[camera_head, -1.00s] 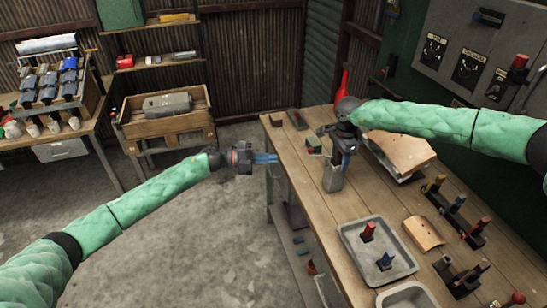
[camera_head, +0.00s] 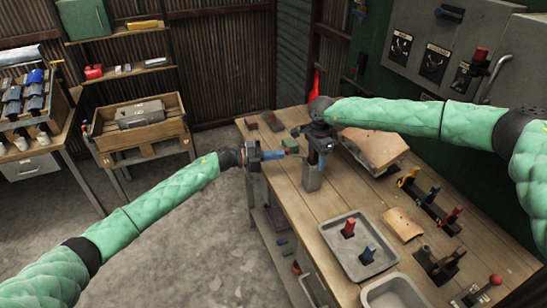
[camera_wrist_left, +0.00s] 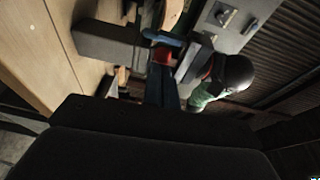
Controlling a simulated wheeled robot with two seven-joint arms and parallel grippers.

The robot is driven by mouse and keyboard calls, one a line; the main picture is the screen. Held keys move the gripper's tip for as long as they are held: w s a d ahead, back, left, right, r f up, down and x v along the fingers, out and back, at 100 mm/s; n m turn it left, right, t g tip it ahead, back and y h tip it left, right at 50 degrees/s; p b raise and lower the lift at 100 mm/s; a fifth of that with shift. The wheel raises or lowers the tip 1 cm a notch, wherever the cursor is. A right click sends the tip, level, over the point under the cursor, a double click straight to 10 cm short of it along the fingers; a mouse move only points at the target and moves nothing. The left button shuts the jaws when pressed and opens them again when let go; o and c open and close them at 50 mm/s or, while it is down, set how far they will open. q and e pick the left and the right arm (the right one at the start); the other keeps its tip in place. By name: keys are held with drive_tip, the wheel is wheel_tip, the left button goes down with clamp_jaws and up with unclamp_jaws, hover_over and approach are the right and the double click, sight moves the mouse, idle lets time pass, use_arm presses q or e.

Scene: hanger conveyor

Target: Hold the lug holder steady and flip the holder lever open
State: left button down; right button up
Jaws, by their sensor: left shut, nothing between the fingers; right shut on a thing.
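The lug holder (camera_head: 312,178) is a grey upright block near the bench's far left edge. My right gripper (camera_head: 319,143) is shut on its upper part from above and hides much of it. A small red piece (camera_head: 291,143), seemingly the lever, sticks out left of the holder. My left gripper (camera_head: 282,154) is shut and empty, its blue fingertips close beside the red piece. In the left wrist view, the grey holder (camera_wrist_left: 105,42) lies across the upper left and the red piece (camera_wrist_left: 160,55) is just past my fingertips. Whether they touch, I cannot tell.
The wooden bench (camera_head: 280,190) also holds a grey tray (camera_head: 335,240) with a red and a blue piece, a rack of coloured levers (camera_head: 428,205) and a tilted wooden board (camera_head: 375,148). A control panel (camera_head: 420,50) stands behind. Open floor lies left of the bench.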

use_arm(q)
drive_tip(key=shift+w+m+g, duration=0.55)
drive_tip(key=shift+m+g, duration=0.05)
drive_tip(key=shift+g, duration=0.3)
drive_tip(key=w+m+g, duration=0.1)
drive_tip(key=g, duration=0.1)
drive_tip(key=w+m+g, duration=0.1)
drive_tip(key=g, duration=0.1)
drive_tip(key=m+g, duration=0.1)
drive_tip(key=shift+w+m+g, duration=0.4)
drive_tip(key=shift+a, duration=0.1)
drive_tip(key=v, duration=1.3)
drive_tip(key=shift+f, duration=0.1)
